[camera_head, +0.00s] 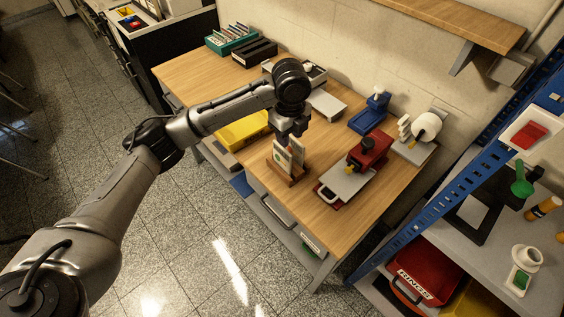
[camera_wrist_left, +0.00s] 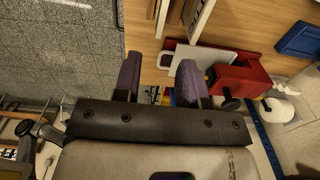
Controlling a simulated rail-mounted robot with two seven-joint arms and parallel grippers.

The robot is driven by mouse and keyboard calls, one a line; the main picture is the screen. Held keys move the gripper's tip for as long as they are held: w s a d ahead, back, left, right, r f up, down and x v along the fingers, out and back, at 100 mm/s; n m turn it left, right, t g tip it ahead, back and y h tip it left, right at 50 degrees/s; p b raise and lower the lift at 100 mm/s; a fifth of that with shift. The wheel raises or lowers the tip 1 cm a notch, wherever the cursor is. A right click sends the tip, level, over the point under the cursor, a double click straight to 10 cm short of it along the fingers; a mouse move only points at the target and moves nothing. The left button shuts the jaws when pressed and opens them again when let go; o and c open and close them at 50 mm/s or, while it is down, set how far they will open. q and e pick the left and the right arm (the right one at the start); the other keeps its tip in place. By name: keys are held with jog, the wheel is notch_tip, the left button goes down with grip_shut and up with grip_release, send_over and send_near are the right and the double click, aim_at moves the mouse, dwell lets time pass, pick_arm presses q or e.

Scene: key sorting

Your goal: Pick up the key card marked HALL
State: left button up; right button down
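A wooden card stand (camera_head: 290,179) holds upright light-coloured cards (camera_head: 290,158) near the front edge of the workbench. Their lettering is too small to read, so I cannot tell which one is marked HALL. My left gripper (camera_head: 289,134) is just above the cards in the head view, partly overlapping them. In the left wrist view its two purple-grey fingers (camera_wrist_left: 159,66) are apart, with nothing between them. Upright card edges (camera_wrist_left: 196,18) show at the top of that view, beyond the fingertips. My right gripper is not in view.
A red press (camera_head: 369,151) with a pale plate stands right of the card stand; it also shows in the left wrist view (camera_wrist_left: 240,80). A blue device (camera_head: 371,113) and a white roll (camera_head: 427,127) stand behind. A yellow tray (camera_head: 243,131) lies left. Blue shelving (camera_head: 440,205) bounds the right.

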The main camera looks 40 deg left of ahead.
aim_at(283, 156)
pick_arm(q)
jog(key=shift+w+a+r, duration=0.25)
jog(key=shift+a+r, duration=0.5)
jog(key=shift+r, duration=0.05)
jog(key=shift+a+f, duration=0.15)
jog(key=shift+f, duration=0.15)
notch_tip(283, 156, down, 7)
jog(key=shift+f+p, duration=0.1)
jog(key=shift+p, duration=0.5)
jog(key=shift+f+p, duration=0.3)
jog(key=shift+f, duration=0.2)
jog(key=f, duration=0.2)
jog(key=f+p, duration=0.1)
jog(key=shift+a+f, duration=0.1)
jog(key=shift+a, duration=0.15)
jog(key=shift+f, duration=0.6)
